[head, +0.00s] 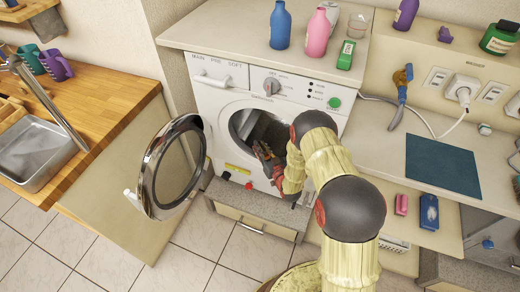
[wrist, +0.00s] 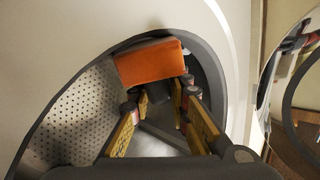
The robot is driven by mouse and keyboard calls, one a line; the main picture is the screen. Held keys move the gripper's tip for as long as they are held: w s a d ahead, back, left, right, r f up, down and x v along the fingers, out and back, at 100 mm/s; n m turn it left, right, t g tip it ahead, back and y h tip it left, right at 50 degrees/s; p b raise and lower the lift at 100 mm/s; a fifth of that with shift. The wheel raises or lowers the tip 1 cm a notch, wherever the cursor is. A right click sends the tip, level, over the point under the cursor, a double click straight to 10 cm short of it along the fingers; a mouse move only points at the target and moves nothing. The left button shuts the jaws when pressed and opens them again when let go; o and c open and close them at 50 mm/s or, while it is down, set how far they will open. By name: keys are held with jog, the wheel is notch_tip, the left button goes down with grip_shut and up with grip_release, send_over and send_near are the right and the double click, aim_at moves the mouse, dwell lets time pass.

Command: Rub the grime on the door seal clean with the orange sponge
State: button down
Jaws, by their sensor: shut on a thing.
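The white washing machine (head: 222,97) has its round door (head: 147,185) swung open to the left. The grey door seal rings the drum opening and shows in the wrist view (wrist: 213,78). My gripper (head: 265,158) is at the opening. In the wrist view my gripper (wrist: 160,98) is shut on the orange sponge (wrist: 150,62), which sits at the fingertips, by the upper part of the opening. Whether the sponge touches the seal I cannot tell. I cannot make out the grime. The perforated metal drum (wrist: 85,115) shows behind the fingers.
Blue (head: 280,26) and pink (head: 317,33) bottles and a green box (head: 346,55) stand on the machine's top. A wooden counter with a metal sink (head: 40,152) is at left. A dark blue mat (head: 442,165) lies on the right counter. Tiled floor is clear below the door.

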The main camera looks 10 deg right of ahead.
jog(key=shift+s+a, duration=0.4)
jog(key=shift+s, duration=0.15)
jog(key=shift+r+p, duration=2.25)
jog(key=shift+r, duration=1.35)
jog(key=shift+f, duration=0.15)
jog(key=f+b, duration=0.1)
jog(key=d+f+b, duration=0.1)
jog(key=f+b, duration=0.2)
jog(key=shift+s+d+f+b, duration=0.2)
jog(key=shift+s+f+b, duration=0.1)
jog(key=shift+s+f, duration=0.05)
jog(key=shift+d+f, duration=0.2)
jog(key=shift+f, duration=0.45)
jog(key=shift+s, duration=0.1)
